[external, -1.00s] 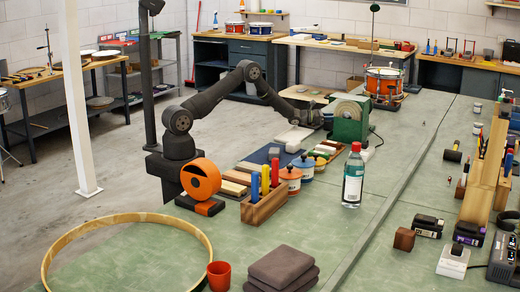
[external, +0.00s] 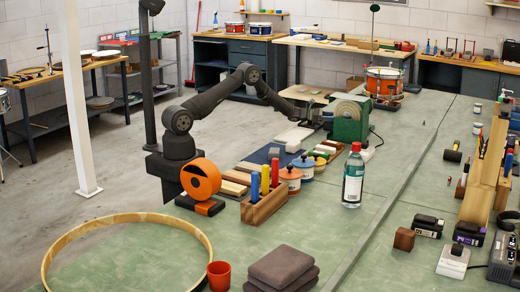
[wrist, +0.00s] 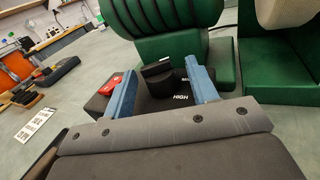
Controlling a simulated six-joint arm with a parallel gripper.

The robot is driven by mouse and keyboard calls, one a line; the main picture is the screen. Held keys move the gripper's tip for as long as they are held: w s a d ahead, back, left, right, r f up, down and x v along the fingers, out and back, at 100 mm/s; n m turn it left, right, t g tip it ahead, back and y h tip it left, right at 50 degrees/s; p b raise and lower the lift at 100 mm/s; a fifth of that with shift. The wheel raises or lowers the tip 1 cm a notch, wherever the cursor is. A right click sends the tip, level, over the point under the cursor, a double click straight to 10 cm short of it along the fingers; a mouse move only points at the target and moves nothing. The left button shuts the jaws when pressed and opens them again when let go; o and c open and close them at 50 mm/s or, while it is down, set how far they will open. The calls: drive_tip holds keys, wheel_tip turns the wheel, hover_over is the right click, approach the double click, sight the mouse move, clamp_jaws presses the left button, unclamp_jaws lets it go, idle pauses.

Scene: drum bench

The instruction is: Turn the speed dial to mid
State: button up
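The speed dial (wrist: 158,78) is a black knob on the dark front panel of a green machine (external: 348,122). In the wrist view the word HIGH shows just below and right of the dial, and part of another label shows at its right, mostly behind a finger. My gripper (wrist: 161,90) is open, with one blue fingertip on each side of the dial and a gap visible on both sides. I cannot tell which mark the dial points to. In the external view my gripper (external: 318,117) is at the machine's left side, small and partly hidden.
A red switch (wrist: 110,84) sits left of the dial on the same panel. A white block (external: 293,136), pots and a clear bottle (external: 353,178) with a red cap stand nearby on the green bench.

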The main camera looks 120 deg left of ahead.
drive_tip(key=shift+n+y, duration=0.3)
drive_tip(key=shift+w+d+n+g+y, duration=0.1)
drive_tip(key=shift+d+n+g+y, duration=0.1)
drive_tip(key=shift+n+g+y, duration=1.05)
drive_tip(key=shift+t+y, duration=0.25)
drive_tip(key=shift+y, duration=0.1)
drive_tip(key=v, duration=1.7)
drive_tip(key=shift+s+d, duration=0.1)
drive_tip(key=shift+s, duration=0.15)
wheel_tip(320, 180, up, 26)
drive_tip(key=m+h, duration=0.1)
drive_tip(key=shift+f, duration=0.2)
drive_tip(key=shift+w+f+m, duration=0.1)
drive_tip(key=shift+w+m, duration=0.1)
drive_tip(key=shift+m, duration=0.05)
wheel_tip(320, 180, down, 22)
drive_tip(key=n, duration=0.1)
drive_tip(key=shift+a+r, duration=0.25)
drive_tip(key=shift+w, duration=0.15)
